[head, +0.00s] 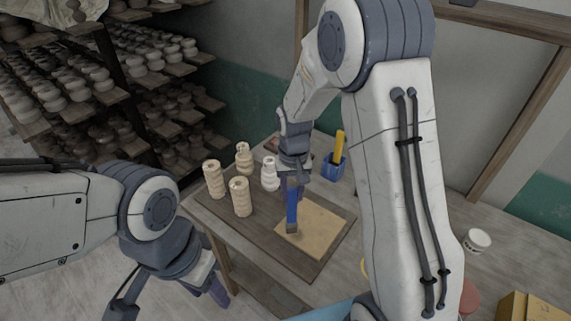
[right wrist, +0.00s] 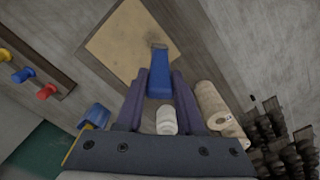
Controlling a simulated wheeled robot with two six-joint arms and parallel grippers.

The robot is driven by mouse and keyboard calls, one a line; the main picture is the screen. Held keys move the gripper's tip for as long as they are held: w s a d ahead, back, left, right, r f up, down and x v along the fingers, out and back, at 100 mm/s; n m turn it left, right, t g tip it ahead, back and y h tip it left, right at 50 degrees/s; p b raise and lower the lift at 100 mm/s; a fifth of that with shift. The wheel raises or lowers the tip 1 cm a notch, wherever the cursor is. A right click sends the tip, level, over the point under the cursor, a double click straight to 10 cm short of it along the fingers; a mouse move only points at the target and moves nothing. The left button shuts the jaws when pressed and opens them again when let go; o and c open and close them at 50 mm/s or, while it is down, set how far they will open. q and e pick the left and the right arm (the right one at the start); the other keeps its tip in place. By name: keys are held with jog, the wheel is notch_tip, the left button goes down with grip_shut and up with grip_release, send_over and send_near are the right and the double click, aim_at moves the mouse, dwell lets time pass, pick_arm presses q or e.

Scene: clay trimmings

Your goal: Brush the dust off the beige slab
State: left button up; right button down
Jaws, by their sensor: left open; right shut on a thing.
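The beige slab (head: 318,226) lies flat on a brown board (head: 262,242) on the table; it also shows in the right wrist view (right wrist: 112,42). My right gripper (head: 293,184) is shut on a blue brush (head: 292,208), which points down with its dark tip at the slab's left part. In the right wrist view the brush (right wrist: 159,82) sits between the fingers (right wrist: 160,92). A faint dark dust patch (right wrist: 173,48) shows beside the brush tip. I cannot tell whether the tip touches the slab. My left gripper (head: 172,297) is open and empty, low at the left, away from the table top.
Several ribbed beige cylinders (head: 241,197) and a white jar (head: 269,174) stand left of the slab. A white-lidded pot (head: 477,240) stands at the right. Pottery shelves (head: 140,70) fill the back left.

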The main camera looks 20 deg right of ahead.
jog(key=shift+w+a+r, duration=0.25)
jog(key=shift+w, duration=0.05)
notch_tip(320, 180, up, 3)
jog(key=p, duration=0.2)
jog(key=shift+s+r+p, duration=0.15)
jog(key=shift+p, duration=0.15)
jog(key=shift+r+p, duration=0.25)
jog(key=shift+p, duration=0.05)
notch_tip(320, 180, up, 4)
jog(key=p, duration=0.3)
jog(key=shift+f, duration=0.1)
